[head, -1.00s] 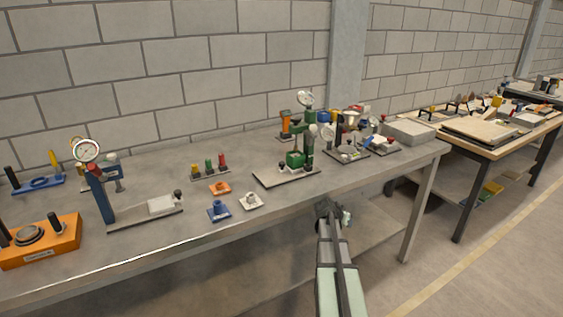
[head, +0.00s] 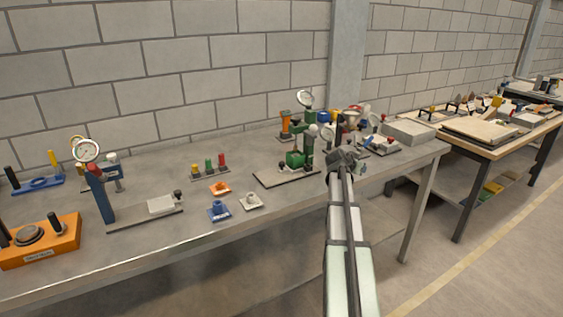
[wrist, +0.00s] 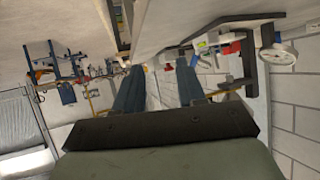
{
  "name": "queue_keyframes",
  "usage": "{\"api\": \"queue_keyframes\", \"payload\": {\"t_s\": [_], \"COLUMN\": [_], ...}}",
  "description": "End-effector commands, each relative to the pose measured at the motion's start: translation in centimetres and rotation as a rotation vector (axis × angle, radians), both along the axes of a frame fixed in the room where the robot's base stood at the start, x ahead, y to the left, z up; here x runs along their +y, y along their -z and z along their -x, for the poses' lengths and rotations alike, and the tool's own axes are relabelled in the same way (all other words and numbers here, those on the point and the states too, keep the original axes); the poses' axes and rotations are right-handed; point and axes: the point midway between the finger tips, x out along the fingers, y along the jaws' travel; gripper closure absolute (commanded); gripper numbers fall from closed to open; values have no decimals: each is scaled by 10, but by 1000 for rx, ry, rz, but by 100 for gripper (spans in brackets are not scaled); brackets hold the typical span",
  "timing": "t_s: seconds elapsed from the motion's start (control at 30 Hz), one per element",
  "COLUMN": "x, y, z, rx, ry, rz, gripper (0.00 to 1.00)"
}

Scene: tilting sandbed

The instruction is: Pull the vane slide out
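My gripper (head: 343,158) is at the front edge of the bench, right of the green press, in the head view. In the wrist view its two dark blue fingers stand apart with nothing held between them (wrist: 160,68). I cannot tell for sure which part is the vane slide. A cluster of small fixtures (head: 352,118) stands just behind my gripper, and my gripper hides part of it. A green press with a dial gauge (head: 308,128) stands on a flat base left of my gripper. A blue gauge stand (head: 98,188) with a light block and dark knob (head: 165,203) is further left.
The grey bench (head: 250,232) has clear room along its front edge. Small coloured blocks (head: 220,209) lie mid-bench. An orange fixture (head: 45,240) is at the far left. A grey box (head: 408,132) stands at the right end. A second table (head: 500,130) is beyond.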

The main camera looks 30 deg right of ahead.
Motion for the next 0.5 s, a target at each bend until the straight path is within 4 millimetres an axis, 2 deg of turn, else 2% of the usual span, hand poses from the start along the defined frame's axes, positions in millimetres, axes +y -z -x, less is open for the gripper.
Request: {"api": "queue_keyframes", "payload": {"t_s": [0.33, 0.5], "x": [85, 131], "y": [-17, -38], "z": [-73, -112], "rx": [23, 91], "ry": [-138, -197], "rz": [-66, -168], "gripper": [60, 60]}}
